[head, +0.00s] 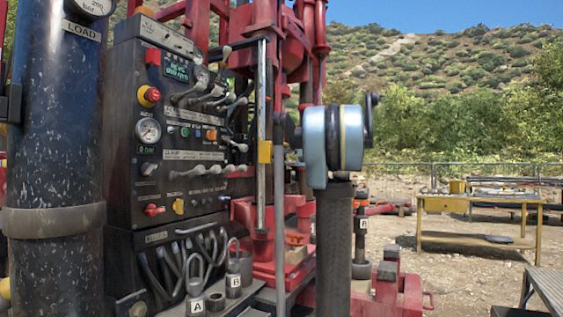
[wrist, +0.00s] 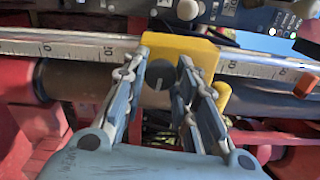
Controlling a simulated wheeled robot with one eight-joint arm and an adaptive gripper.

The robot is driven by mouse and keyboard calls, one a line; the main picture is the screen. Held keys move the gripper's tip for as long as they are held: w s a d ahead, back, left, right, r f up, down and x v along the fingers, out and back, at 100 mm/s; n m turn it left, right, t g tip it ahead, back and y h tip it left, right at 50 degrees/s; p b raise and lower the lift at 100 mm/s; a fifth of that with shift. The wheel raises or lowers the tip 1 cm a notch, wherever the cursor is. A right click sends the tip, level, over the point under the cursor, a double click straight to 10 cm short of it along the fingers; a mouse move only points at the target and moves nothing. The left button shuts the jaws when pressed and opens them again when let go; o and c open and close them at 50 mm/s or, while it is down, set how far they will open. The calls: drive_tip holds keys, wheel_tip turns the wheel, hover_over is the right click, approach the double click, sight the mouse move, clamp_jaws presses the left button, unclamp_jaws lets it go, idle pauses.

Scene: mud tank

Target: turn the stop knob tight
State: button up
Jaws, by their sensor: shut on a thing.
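The yellow stop block (head: 264,151) sits on an upright rod in front of the red rig in the head view. In the wrist view the yellow block (wrist: 178,50) sits on a scale bar with printed marks (wrist: 70,45). The dark round stop knob (wrist: 159,74) stands out from the block. My gripper (wrist: 160,68) has one finger on each side of the knob and is shut on it. The fingers hide the knob's sides. In the head view my arm's blue-grey joint stands right of the block, and the fingertips cannot be made out.
The black control panel (head: 165,130) with levers, gauges and buttons stands left of the rod. A yellow workbench (head: 480,205) is at the right.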

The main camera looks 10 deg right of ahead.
drive_tip(key=shift+f, duration=0.1)
idle(0.4)
drive_tip(key=o, duration=1)
drive_tip(key=shift+w+f, duration=0.1)
drive_tip(key=shift+w, duration=0.05)
drive_tip(key=shift+v, duration=4.05)
